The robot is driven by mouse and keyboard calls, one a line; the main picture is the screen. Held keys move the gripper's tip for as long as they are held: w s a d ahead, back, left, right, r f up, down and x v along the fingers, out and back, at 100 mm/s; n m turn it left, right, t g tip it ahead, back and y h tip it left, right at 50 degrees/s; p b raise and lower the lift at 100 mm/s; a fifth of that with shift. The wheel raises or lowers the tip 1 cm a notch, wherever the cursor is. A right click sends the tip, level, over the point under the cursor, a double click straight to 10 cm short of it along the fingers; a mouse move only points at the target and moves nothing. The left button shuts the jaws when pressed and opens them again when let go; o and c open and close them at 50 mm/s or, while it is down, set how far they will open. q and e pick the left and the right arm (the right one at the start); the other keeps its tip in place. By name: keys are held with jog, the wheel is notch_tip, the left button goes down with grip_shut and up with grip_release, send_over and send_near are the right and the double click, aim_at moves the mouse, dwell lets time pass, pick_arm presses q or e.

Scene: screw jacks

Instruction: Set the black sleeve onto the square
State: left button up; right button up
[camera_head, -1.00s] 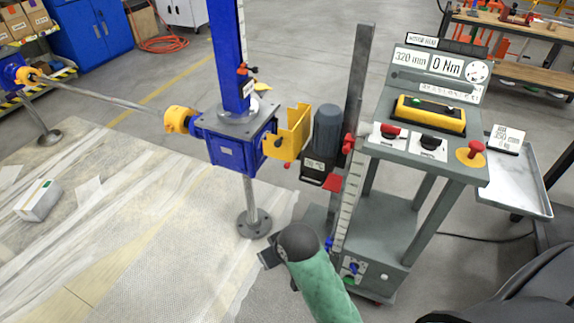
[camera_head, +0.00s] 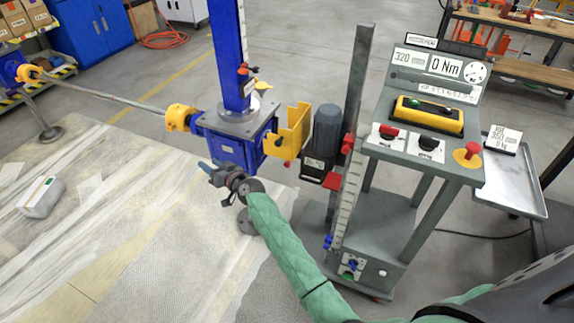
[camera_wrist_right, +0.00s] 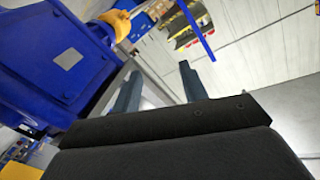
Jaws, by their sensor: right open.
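My right gripper (camera_head: 211,178) is open and empty, in front of and below the blue jack gearbox (camera_head: 228,151) in the head view. In the right wrist view its two fingers (camera_wrist_right: 160,87) are apart, with the gearbox (camera_wrist_right: 50,62) close on the left. I cannot make out a black sleeve or the square with certainty. A yellow open guard (camera_head: 290,131) stands at the gearbox's right side and hides what is behind it. A dark motor drive (camera_head: 326,128) sits on the upright mast right of the guard. My left gripper is out of view.
A grey cart (camera_head: 427,150) with a control panel stands on the right, with a metal tray (camera_head: 515,190) beside it. A long shaft (camera_head: 105,93) runs left from the yellow coupling (camera_head: 180,117). A white box (camera_head: 41,199) lies on the floor sheet at left.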

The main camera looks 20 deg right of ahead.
jog(key=w+d+f+m+t+h, duration=0.3)
jog(key=d+f+m+h, duration=0.15)
jog(key=d+h, duration=0.2)
jog(key=m+g+h, duration=0.5)
jog(key=h, duration=1)
send_near(286, 166)
jog(key=x, duration=0.3)
jog(key=p+x, duration=0.1)
jog(key=x, duration=0.6)
jog(key=shift+d+r, duration=0.1)
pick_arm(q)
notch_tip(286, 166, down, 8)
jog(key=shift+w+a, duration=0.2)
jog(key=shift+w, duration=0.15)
pick_arm(e)
jog(key=shift+w+d, duration=0.15)
jog(key=shift+w, duration=0.05)
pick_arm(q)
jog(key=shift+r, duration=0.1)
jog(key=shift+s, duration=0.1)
pick_arm(e)
grip_shut()
